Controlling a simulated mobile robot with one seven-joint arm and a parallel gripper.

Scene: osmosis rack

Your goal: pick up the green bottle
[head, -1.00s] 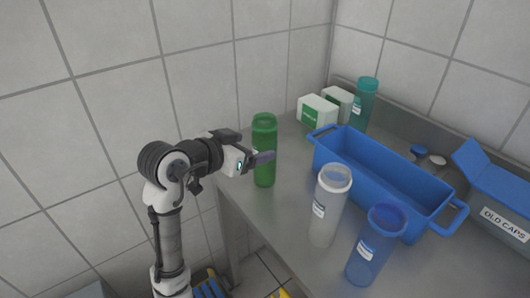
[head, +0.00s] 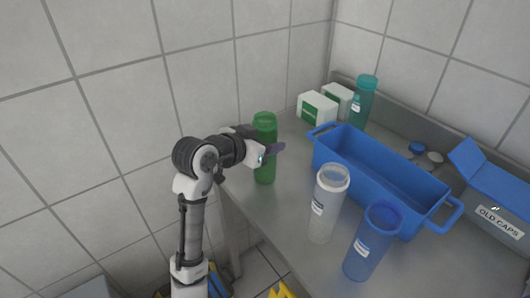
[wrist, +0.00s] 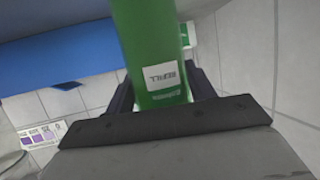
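The green bottle (head: 265,172) stands upright near the left edge of the metal table. In the wrist view the green bottle (wrist: 150,40) fills the middle, with a white label facing me. My gripper (head: 268,148) is at the bottle's middle height, one finger passing in front of it in the head view. In the wrist view my gripper (wrist: 162,92) has one dark finger on each side of the bottle, and it looks open around it. Whether the fingers touch the bottle is hard to tell.
A clear bottle (head: 325,210) and a blue bottle (head: 368,245) stand right of the green one. A blue handled tray (head: 350,165) lies behind them. White boxes (head: 317,110), a teal bottle (head: 365,105) and an "OLD CAPS" bin (head: 495,215) are farther back.

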